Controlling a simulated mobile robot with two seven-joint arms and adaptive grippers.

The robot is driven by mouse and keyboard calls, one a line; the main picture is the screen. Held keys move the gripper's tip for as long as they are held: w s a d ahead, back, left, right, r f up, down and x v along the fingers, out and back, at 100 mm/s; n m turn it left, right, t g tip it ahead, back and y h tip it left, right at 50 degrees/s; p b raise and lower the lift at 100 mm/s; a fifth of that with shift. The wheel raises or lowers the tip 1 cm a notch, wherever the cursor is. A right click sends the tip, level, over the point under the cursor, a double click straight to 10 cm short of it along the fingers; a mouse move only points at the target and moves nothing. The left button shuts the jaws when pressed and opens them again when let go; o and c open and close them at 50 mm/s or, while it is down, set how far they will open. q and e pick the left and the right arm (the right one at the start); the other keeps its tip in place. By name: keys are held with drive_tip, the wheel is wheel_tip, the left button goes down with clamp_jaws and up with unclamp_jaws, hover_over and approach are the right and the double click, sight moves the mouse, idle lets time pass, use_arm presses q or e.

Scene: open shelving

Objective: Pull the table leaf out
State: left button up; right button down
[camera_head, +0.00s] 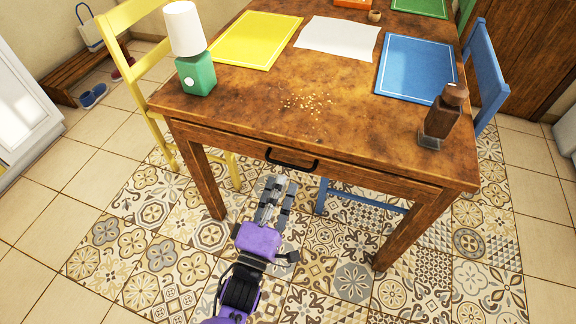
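The wooden table (330,130) stands in front of me with a worn brown top. A black bar handle (292,160) is on its front edge board, left of the middle. My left gripper (280,186), with grey fingers on a purple arm, is just below the handle in the picture. Its two fingers are apart with nothing between them, so it looks open. The fingertips do not appear to touch the handle; the exact depth gap is hard to tell. No pulled-out leaf shows at the front edge. My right gripper is not in view.
The tiled floor in front is clear.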

sight(288, 165)
use_arm(q)
drive_tip(key=x, duration=0.6)
drive_tip(key=shift+w+r, duration=0.1)
drive_tip(key=shift+w, duration=0.1)
clamp_jaws()
